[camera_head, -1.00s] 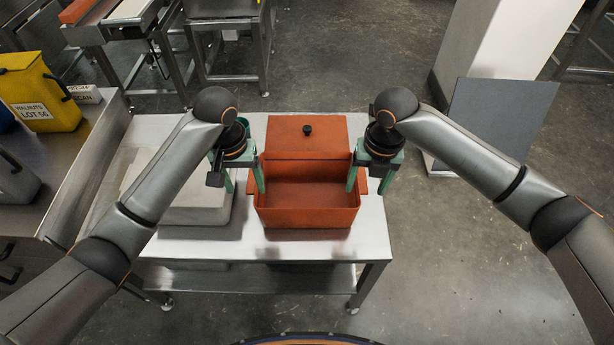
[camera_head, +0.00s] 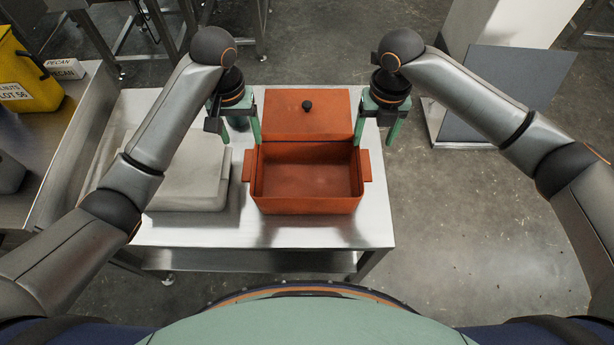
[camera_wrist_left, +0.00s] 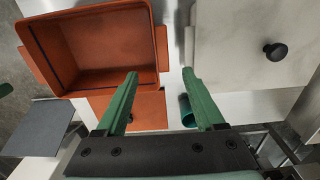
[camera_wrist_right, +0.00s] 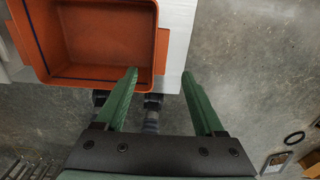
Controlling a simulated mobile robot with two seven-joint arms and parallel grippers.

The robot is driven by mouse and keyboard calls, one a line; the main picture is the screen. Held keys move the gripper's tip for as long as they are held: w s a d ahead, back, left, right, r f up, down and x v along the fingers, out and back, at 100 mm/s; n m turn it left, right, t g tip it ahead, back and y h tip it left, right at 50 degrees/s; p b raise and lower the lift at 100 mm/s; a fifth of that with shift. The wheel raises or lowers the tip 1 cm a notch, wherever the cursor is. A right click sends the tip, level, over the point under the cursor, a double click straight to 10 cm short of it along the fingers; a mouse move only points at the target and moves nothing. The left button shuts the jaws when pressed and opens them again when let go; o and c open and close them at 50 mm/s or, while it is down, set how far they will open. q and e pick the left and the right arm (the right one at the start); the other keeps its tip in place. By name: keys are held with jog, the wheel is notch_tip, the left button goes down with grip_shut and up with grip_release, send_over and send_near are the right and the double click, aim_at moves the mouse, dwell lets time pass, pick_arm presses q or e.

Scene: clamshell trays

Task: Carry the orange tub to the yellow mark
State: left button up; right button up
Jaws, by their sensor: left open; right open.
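The orange tub (camera_head: 305,206) stands open and upright on the steel table, a side handle at each end. Its orange lid part with a black knob (camera_head: 307,105) lies behind it. My left gripper (camera_head: 241,140) is open and empty, behind the tub's left handle (camera_head: 247,165). My right gripper (camera_head: 375,142) is open and empty, behind the right handle (camera_head: 366,165). Both wrist views show the tub beyond the fingers, in the left wrist view (camera_wrist_left: 110,50) and in the right wrist view (camera_wrist_right: 105,40), with nothing between the jaws. I see no yellow mark.
A pale lidded box (camera_head: 190,185) stands close to the tub's left on the table (camera_head: 270,235). A teal round item (camera_wrist_left: 187,110) is near my left gripper. A yellow bin (camera_head: 25,80) is on the left counter. A dark panel (camera_head: 510,90) stands right.

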aim_at(249, 164)
pick_arm(q)
notch_tip(249, 164, down, 12)
jog(key=shift+s+a+f, duration=0.1)
jog(key=shift+s, duration=0.05)
pick_arm(e)
notch_tip(249, 164, down, 12)
pick_arm(q)
jog(key=shift+c, duration=0.4)
pick_arm(e)
jog(key=shift+c, duration=0.4)
pick_arm(q)
grip_shut()
pick_arm(e)
grip_shut()
